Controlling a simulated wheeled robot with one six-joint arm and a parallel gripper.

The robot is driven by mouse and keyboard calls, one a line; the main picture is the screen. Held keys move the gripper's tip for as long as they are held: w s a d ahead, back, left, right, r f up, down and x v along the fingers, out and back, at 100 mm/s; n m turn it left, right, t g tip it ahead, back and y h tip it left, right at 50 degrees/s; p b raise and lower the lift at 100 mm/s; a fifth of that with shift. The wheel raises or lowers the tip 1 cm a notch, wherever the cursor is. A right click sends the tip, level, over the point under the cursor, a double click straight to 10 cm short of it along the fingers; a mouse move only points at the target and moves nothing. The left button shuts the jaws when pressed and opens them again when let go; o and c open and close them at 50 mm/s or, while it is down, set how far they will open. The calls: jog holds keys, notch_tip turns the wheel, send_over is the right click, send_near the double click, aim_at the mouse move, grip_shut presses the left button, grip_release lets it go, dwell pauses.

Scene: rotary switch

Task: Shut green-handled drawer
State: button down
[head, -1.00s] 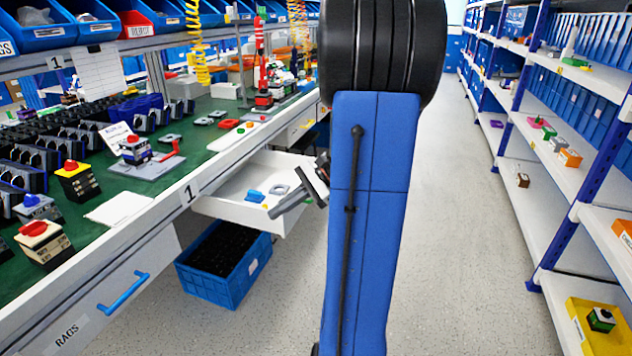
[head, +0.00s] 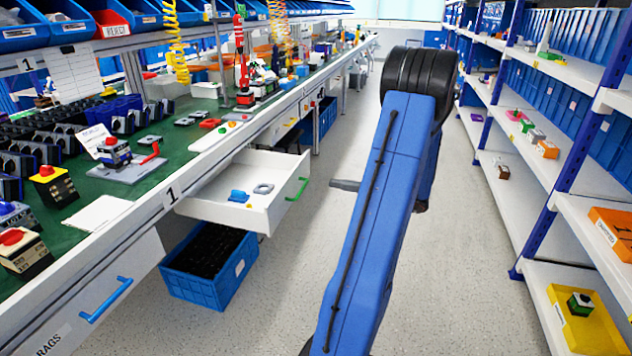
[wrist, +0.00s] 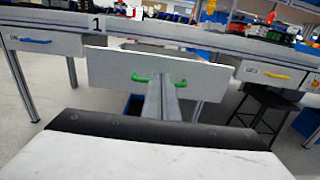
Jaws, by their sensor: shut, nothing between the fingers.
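The white drawer (head: 222,211) with the green handle (head: 298,189) stands pulled out from the workbench. It holds a blue part (head: 238,196) and a grey oval part (head: 263,188). My gripper (head: 336,185) is shut and empty, a short gap to the right of the green handle, pointing at the drawer; much of it is hidden behind my arm. In the wrist view the closed fingers (wrist: 168,82) overlap the middle of the drawer front (wrist: 110,66), in front of the green handle (wrist: 141,79).
A blue crate (head: 180,286) stands on the floor below the drawer. A shut drawer has a blue handle (head: 106,300); another has a yellow handle (wrist: 262,73). A dark stool (wrist: 268,104) stands right of the drawer. Shelves (head: 565,285) line the right; the aisle floor is clear.

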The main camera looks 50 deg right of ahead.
aim_at(291, 176)
jog(key=x, duration=1.3)
jog(key=shift+w+a, duration=0.15)
jog(key=shift+w, duration=0.1)
jog(key=x, duration=2.2)
jog(key=shift+w+a+r, duration=0.1)
jog(key=shift+w+a, duration=0.1)
jog(key=shift+w, duration=0.15)
